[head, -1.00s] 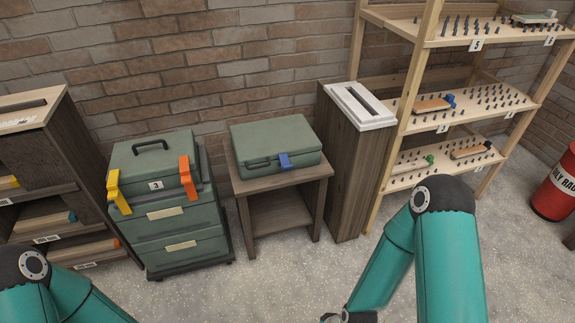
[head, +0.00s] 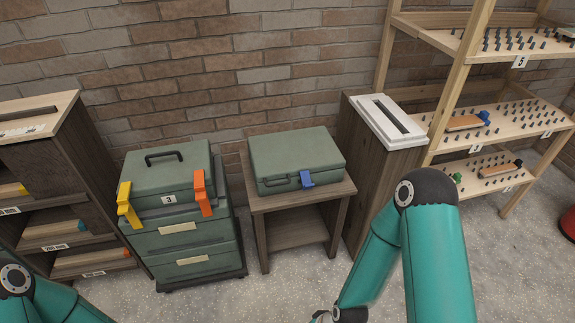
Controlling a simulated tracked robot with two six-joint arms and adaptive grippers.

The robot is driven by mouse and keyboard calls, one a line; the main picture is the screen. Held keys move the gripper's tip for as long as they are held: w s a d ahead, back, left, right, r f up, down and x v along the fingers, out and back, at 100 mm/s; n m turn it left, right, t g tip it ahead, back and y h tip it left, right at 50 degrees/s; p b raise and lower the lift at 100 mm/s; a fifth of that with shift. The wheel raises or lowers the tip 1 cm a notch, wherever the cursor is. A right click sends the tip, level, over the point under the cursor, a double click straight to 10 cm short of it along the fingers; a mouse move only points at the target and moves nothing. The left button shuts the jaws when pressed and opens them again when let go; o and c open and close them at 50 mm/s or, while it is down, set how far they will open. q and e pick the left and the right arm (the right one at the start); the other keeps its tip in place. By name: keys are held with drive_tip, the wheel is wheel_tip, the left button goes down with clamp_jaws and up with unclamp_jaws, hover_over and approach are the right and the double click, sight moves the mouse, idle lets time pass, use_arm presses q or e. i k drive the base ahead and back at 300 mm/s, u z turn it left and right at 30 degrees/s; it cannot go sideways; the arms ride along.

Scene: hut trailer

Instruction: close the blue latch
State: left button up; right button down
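The blue latch (head: 306,179) is on the front face of a green case (head: 296,155), right of its dark handle (head: 276,184). The case lies with its lid down on a small wooden table (head: 262,205). Whether the latch is fastened is too small to tell. My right arm comes in at the lower right, in front of and below the table, apart from the case. My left arm shows only at the lower left corner. Neither gripper's fingers can be made out; the left is out of the picture and the right is at or below the bottom edge.
A green drawer toolbox (head: 185,222) with orange (head: 202,192) and yellow (head: 128,205) latches stands left of the table. A slotted wooden box with a white top (head: 392,122) and a peg shelf (head: 455,85) stand right. Concrete floor (head: 290,292) in front is clear.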

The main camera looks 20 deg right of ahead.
sight(304, 175)
drive_tip(key=u, duration=0.2)
drive_tip(key=i, duration=1.35)
drive_tip(key=z, duration=0.4)
